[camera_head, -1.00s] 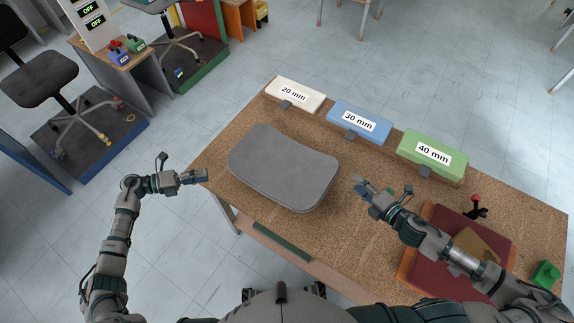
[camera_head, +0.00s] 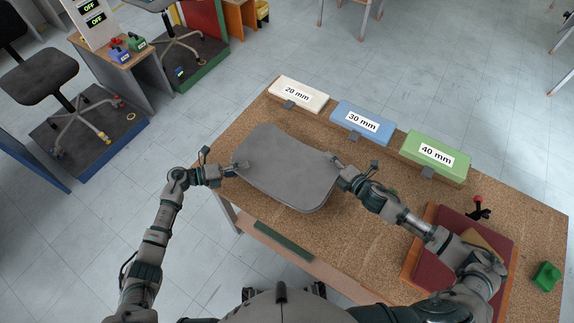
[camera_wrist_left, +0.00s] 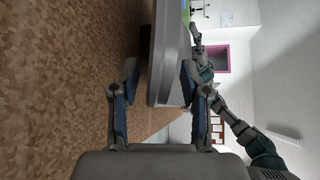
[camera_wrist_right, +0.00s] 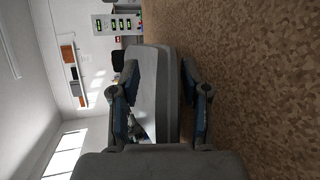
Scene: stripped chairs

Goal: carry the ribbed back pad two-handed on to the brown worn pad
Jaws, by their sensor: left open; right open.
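The grey back pad (camera_head: 285,175) lies flat on the cork-topped table; its visible top looks smooth, ribs not seen. My left gripper (camera_head: 238,166) is open at its left end, a finger on each side of its edge, as the left wrist view (camera_wrist_left: 160,82) shows. My right gripper (camera_head: 338,166) is open around its right end, also seen in the right wrist view (camera_wrist_right: 158,82). Whether fingers touch the pad is unclear. A dark red-brown pad (camera_head: 447,222) with a tan patch lies at the table's right, partly hidden by my right arm.
White 20 mm (camera_head: 298,96), blue 30 mm (camera_head: 362,123) and green 40 mm (camera_head: 434,155) blocks line the table's far edge. A red-knobbed lever (camera_head: 478,208) and small green block (camera_head: 547,276) stand by the dark red-brown pad.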

